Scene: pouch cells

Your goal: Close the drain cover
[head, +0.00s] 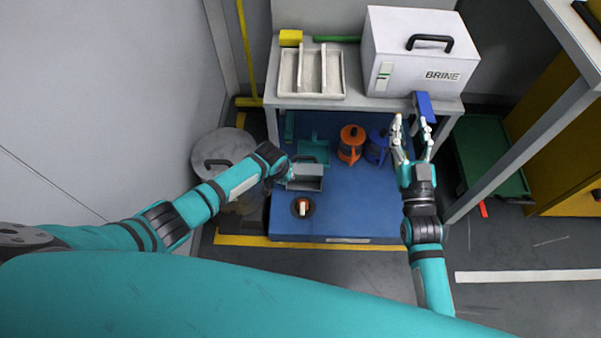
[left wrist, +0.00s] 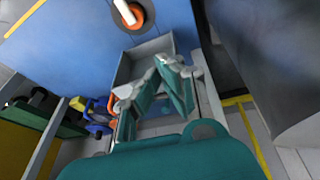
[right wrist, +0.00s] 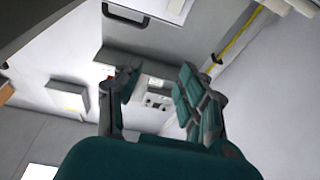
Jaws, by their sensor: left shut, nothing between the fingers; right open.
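A round grey lid (head: 228,146) with a dark handle, which looks like the drain cover, is at the left beside the blue platform. My left forearm hides part of it, and I cannot tell whether it lies flat or tilted. My left gripper (head: 287,174) is shut and empty, to the right of the lid at a small grey open box (head: 305,184). The gripper (left wrist: 168,68) and box (left wrist: 133,68) also show in the left wrist view; contact is unclear. My right gripper (head: 413,128) is open and empty, before the bench's front right.
A blue platform (head: 350,215) carries an orange jug (head: 351,143), a blue jug (head: 376,148) and an orange ring (head: 302,207) with a white piece. A grey bench (head: 350,103) above holds a white BRINE box (head: 425,75) and a tray (head: 308,94). Floor at front right is clear.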

